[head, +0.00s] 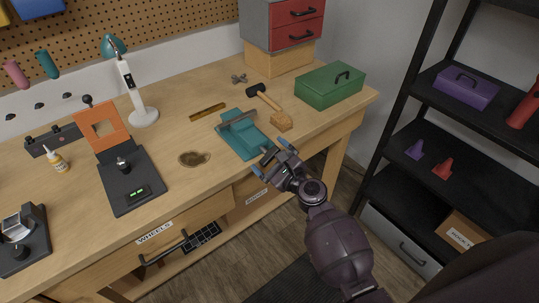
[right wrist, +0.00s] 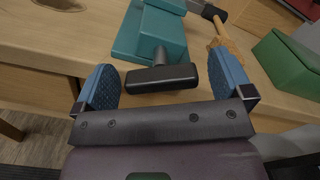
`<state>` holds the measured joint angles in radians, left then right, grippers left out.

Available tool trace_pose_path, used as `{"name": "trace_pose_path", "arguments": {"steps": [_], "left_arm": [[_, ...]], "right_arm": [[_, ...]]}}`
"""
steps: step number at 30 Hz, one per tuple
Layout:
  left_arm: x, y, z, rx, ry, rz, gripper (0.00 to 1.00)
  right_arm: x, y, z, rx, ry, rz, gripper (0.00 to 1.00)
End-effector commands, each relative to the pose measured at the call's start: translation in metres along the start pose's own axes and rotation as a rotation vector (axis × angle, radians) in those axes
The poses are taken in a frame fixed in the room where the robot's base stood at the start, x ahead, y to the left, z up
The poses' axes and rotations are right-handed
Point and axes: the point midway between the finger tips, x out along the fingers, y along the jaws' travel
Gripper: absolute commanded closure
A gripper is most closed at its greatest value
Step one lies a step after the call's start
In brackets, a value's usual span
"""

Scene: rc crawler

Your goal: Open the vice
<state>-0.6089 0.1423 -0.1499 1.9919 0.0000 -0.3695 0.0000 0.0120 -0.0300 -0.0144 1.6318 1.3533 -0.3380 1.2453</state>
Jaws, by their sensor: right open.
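The teal vice (head: 250,141) stands on the wooden workbench near its front edge. It also shows at the top of the right wrist view (right wrist: 160,38), with its black T-shaped handle (right wrist: 163,78) pointing towards me. My right gripper (head: 270,156) is at the front of the vice. It is open, with its blue fingers on either side of the handle in the right wrist view (right wrist: 165,80). Gaps show between each finger and the handle, so it does not appear gripped. My left gripper is not in view.
A mallet (head: 264,97) and a green toolbox (head: 330,86) are behind and right of the vice. A black device with an orange frame (head: 131,180) and a lamp (head: 143,116) stand to the left. A dark shelf (head: 415,150) is at right.

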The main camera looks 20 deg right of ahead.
Motion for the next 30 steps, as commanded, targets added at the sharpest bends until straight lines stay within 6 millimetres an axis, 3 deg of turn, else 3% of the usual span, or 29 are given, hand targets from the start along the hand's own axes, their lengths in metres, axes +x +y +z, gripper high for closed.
{"name": "trace_pose_path", "arguments": {"steps": [11, 21, 30], "left_arm": [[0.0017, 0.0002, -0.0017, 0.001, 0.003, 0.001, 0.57], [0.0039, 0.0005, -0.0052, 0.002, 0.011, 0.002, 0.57], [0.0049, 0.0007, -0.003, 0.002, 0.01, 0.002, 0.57]], "right_arm": [[0.0052, 0.0001, 0.0001, 0.0, 0.0, 0.0, 0.02], [0.005, 0.0002, 0.0001, 0.0, 0.0, 0.0, 0.51], [0.005, 0.0007, -0.0002, -0.035, -0.001, 0.001, 0.51]]}}
